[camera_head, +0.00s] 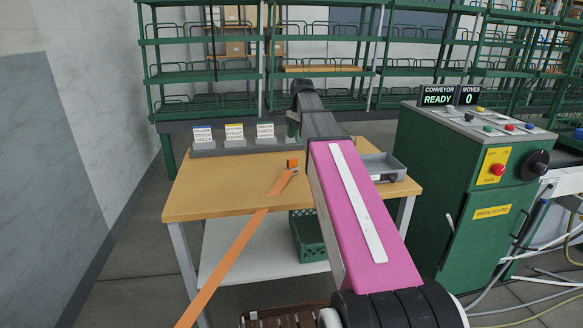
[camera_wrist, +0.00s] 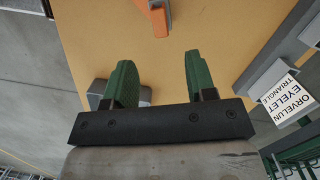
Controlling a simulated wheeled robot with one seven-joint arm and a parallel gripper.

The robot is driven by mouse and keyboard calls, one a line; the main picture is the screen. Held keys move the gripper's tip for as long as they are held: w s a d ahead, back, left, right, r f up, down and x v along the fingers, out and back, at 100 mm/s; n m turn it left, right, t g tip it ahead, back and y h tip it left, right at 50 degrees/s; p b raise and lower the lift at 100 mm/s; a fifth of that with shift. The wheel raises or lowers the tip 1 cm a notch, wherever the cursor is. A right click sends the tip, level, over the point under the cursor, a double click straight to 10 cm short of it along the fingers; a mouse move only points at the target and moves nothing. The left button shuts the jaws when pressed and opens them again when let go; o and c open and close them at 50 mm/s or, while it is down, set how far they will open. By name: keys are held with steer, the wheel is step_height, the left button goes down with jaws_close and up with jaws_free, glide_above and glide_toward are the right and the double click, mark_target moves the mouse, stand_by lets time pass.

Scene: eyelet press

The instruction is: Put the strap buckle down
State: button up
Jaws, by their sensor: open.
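The strap buckle (camera_head: 295,171) lies on the wooden table top, a small grey piece at the end of an orange strap (camera_head: 240,243). The strap runs from it over the table's front edge toward the lower left. In the wrist view the orange strap end (camera_wrist: 157,20) is at the top edge, partly cut off. My gripper (camera_wrist: 160,82) is open, with its two green fingers apart and nothing between them. The buckle is apart from the fingers. In the head view the gripper is mostly hidden behind my arm, beyond the buckle toward the table's back.
Three label cards (camera_head: 234,132) stand along the back of the table (camera_head: 220,180). A grey tray (camera_head: 383,165) sits at its right. A green crate (camera_head: 309,237) is on the lower shelf. A green control cabinet (camera_head: 470,180) stands to the right. The table's left part is clear.

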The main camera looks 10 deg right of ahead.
mark_target(292, 158)
steer(key=f, duration=0.3)
steer(key=a+f, duration=0.1)
steer(key=f, duration=0.6)
steer(key=shift+s+a+f, duration=0.2)
steer(key=shift+s+a, duration=0.1)
steer(key=shift+s, duration=0.05)
jaws_close()
